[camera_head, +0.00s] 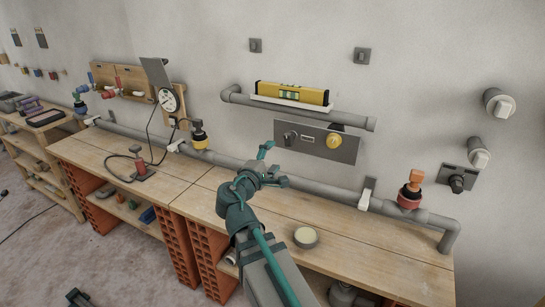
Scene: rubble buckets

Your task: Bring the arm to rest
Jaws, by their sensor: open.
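My arm (262,255) reaches up from the bottom of the head view over the wooden bench. My gripper (272,161) is open and empty at its end, in front of the grey pipe along the wall. Its fingers stand apart, one up and one to the right. No object shows between them. Whether it touches the pipe cannot be told.
The wooden bench (400,255) carries a small round tin (306,237) right of my arm. A grey pipe (330,188) runs along the wall. Above are a metal panel (316,142) and a yellow level (292,93). A red valve (410,192) stands at right.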

